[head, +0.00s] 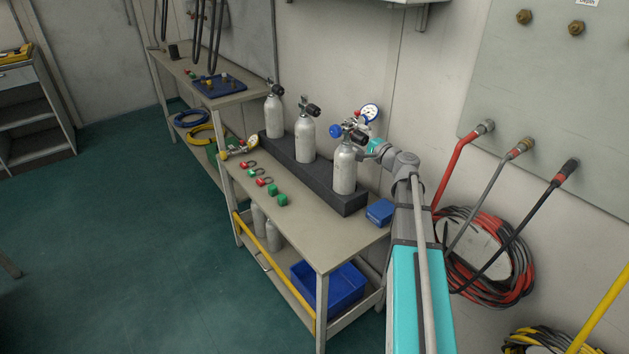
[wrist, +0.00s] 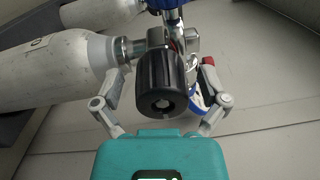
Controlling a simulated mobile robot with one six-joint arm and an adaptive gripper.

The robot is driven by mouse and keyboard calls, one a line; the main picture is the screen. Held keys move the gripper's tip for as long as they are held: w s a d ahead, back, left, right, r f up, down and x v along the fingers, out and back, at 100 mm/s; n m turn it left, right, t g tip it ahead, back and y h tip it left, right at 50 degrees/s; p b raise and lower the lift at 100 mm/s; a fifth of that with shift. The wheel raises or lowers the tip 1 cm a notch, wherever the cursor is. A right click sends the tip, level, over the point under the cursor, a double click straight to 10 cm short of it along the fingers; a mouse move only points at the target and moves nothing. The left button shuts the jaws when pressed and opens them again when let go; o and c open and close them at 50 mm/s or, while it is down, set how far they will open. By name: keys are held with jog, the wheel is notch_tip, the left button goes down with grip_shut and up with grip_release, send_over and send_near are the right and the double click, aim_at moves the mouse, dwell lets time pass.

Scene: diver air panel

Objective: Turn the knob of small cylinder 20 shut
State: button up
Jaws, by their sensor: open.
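Three small grey cylinders stand upright in a dark rack (head: 292,166) on the bench. The nearest, right-hand cylinder (head: 344,172) bears a regulator with a blue knob (head: 335,130) and a round gauge (head: 370,112). My gripper (head: 364,143) is at this cylinder's valve, on its right side. In the wrist view, the cylinder (wrist: 55,68) lies across the left, and its ribbed black valve knob (wrist: 162,88) faces me. My open fingers stand on either side of the knob, with visible gaps. The number on the cylinder is not readable.
A blue box (head: 380,212) sits at the bench's right end beside the rack. The wall panel (head: 560,90) with hoses is to the right. Open floor (head: 150,240) lies left.

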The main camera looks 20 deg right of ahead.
jog(key=n, duration=1)
jog(key=shift+y, duration=0.3)
jog(key=n, duration=0.5)
jog(key=shift+r+p, duration=0.1)
jog(key=shift+p, duration=0.2)
jog(key=n, duration=0.4)
jog(key=shift+n+g, duration=0.3)
jog(key=v, duration=1.4)
jog(key=s+a+r+g+h+p, duration=0.1)
jog(key=s+a+g+p, duration=0.2)
jog(key=a+p, duration=0.4)
jog(key=s+a+r+m+g+h+p, duration=0.1)
jog(key=s+a+g+p, duration=0.1)
jog(key=a+g+p, duration=0.4)
jog(key=s+a+r+g+h+p, duration=0.1)
jog(key=s+a+g+p, duration=0.2)
jog(key=a, duration=1)
jog(key=g+p, duration=0.2)
jog(key=p, duration=0.3)
jog(key=shift+s+a+r+m, duration=0.25)
jog(key=shift+s+r+m, duration=0.1)
jog(key=shift+s+m, duration=0.05)
